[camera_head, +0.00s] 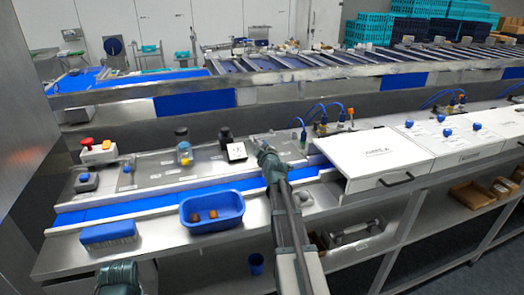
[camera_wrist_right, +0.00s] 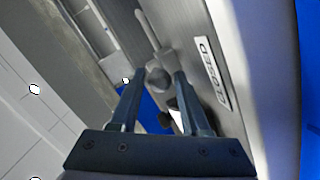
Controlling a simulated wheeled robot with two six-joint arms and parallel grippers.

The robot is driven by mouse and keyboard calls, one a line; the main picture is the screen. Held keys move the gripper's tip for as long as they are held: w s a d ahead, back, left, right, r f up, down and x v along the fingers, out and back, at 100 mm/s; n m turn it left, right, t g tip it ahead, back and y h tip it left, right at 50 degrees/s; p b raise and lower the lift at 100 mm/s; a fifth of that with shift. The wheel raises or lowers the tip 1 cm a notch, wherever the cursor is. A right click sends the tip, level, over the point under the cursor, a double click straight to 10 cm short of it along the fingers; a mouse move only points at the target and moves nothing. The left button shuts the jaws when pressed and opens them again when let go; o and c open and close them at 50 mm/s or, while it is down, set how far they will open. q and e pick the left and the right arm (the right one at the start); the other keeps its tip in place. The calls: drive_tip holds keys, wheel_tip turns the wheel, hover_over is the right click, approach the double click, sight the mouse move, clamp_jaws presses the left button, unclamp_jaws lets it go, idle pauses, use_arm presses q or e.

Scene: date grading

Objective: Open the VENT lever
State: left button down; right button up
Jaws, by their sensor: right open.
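In the right wrist view a grey lever (camera_wrist_right: 148,30) with a round hub (camera_wrist_right: 158,78) sits on a metal panel. A white label reading CLOSED (camera_wrist_right: 213,73) is on the panel beside it. My right gripper (camera_wrist_right: 152,80) is open, with its two fingers on either side of the hub; I cannot tell whether they touch it. In the head view my right gripper (camera_head: 264,148) is over the back of the metal bench and hides the lever. Part of my left gripper (camera_head: 120,274) shows at the bottom edge; its fingers are not clear.
A blue tub (camera_head: 212,225) with brown pieces stands at the bench front, with a blue brush (camera_head: 108,233) to its left. A red-button box (camera_head: 98,150) is at the back left. A white lidded box (camera_head: 365,160) stands right of my right arm. A small white card stand (camera_head: 237,152) is beside the gripper.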

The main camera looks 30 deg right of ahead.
drive_tip(key=shift+w+d+f, duration=0.1)
drive_tip(key=shift+w+d, duration=0.1)
drive_tip(key=shift+w, duration=0.25)
clamp_jaws()
drive_tip(key=shift+s, duration=0.1)
idle(1.0)
